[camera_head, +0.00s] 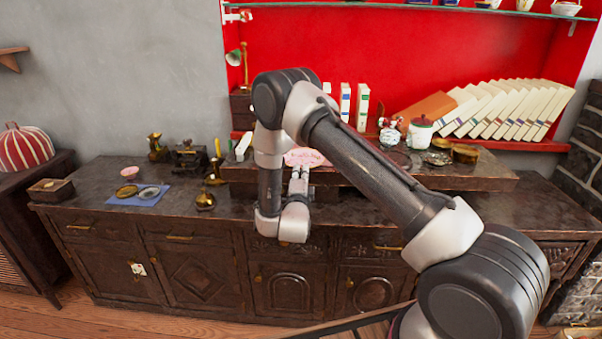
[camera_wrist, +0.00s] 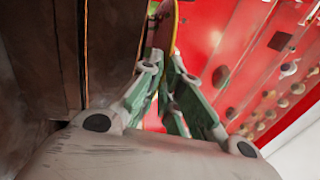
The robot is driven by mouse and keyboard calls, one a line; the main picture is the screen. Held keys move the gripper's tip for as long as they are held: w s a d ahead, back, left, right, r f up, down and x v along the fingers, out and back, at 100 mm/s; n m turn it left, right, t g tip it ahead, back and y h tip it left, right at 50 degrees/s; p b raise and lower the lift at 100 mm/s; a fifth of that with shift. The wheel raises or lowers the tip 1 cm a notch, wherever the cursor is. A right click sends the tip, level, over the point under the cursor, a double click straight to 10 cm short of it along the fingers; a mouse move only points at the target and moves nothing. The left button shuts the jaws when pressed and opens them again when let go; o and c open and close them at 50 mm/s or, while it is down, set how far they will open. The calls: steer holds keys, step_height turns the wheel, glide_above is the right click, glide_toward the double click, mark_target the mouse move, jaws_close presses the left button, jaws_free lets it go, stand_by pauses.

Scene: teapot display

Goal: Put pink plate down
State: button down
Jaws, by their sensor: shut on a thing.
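The pink plate (camera_head: 304,157) shows in the head view above the raised dark wooden platform on the cabinet, partly hidden by my arm. My gripper (camera_head: 299,175) is below and in front of it, shut on its edge. In the wrist view my gripper (camera_wrist: 166,80) has its green-padded fingers closed on the plate (camera_wrist: 166,30), which shows nearly edge-on. Whether the plate touches the platform (camera_head: 490,178) cannot be told.
Behind stand white books (camera_head: 345,102), a teapot (camera_head: 390,133) and a lidded jar (camera_head: 420,134). On the left are a blue mat (camera_head: 150,200) with small dishes, a pink bowl (camera_head: 130,173) and brass pieces (camera_head: 205,200). The cabinet top (camera_head: 90,180) has bare room at left.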

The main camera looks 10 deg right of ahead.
steer(key=c, duration=1.6)
jaws_free()
steer(key=v, duration=1.2)
